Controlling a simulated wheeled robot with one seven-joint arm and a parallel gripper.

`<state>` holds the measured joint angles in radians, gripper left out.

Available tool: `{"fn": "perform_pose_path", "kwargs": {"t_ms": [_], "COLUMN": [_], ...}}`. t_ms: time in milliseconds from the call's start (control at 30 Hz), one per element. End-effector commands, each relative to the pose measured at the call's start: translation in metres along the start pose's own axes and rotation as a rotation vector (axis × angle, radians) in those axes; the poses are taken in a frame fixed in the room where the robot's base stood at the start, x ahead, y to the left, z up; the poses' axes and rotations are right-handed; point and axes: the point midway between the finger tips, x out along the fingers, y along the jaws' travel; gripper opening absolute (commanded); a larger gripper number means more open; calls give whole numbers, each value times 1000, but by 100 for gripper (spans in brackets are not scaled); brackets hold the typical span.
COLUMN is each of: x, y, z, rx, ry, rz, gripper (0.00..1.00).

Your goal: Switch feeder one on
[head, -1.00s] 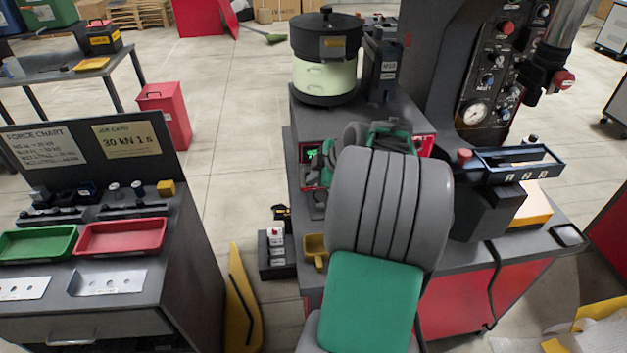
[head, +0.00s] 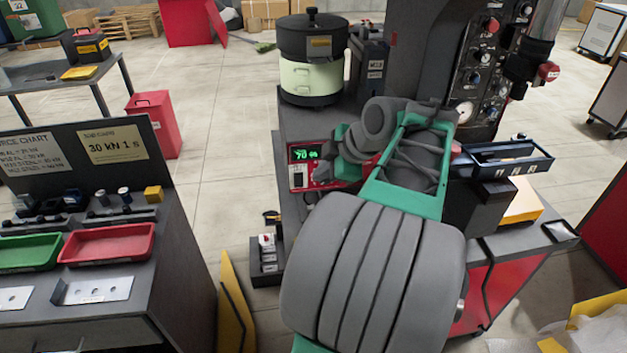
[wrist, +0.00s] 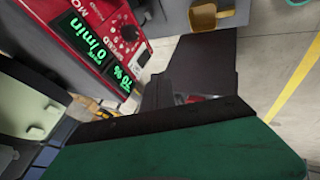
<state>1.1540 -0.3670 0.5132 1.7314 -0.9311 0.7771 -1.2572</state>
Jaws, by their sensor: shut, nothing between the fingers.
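A red feeder control box (head: 299,179) with a green display stands at the near left of the machine bench in the head view. The arm hides its right part. In the wrist view the red control box (wrist: 72,28) shows tilted, with green displays reading 0 /min and 70 %, and a black round knob (wrist: 129,33). I cannot make out a feeder number or a switch position. The bowl feeder (head: 310,78), pale green with a dark lid, stands behind the box. My gripper (wrist: 208,62) is shut and empty, beside the box face.
A dark switch block (head: 267,262) sits low at the bench's left side. A blue-black tray (head: 505,160) and the press panel (head: 485,75) stand right of my arm. A workbench with a red tray (head: 105,243) is at left.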

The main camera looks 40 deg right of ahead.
Motion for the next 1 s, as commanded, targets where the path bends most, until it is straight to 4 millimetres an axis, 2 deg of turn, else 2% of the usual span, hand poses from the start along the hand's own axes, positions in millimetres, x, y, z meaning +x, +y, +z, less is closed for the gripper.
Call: {"fn": "perform_pose_path", "kwargs": {"t_ms": [367, 467, 600, 700, 800, 867, 933, 1000], "x": [-1, 13, 55, 72, 76, 69, 38, 10], "y": [-2, -10, -31, -26, -14, -5, 9, 10], "z": [1, 9, 37, 54, 58, 53, 31, 10], "rx": [0, 5, 25, 4, -66, -128, -188, -183], "ry": [1, 1, 5, -2, 2, 9, 13, 6], "rz": [-1, -3, -16, 8, 37, 49, 48, 23], "gripper": [0, 0, 0, 0, 0, 0, 0, 0]}}
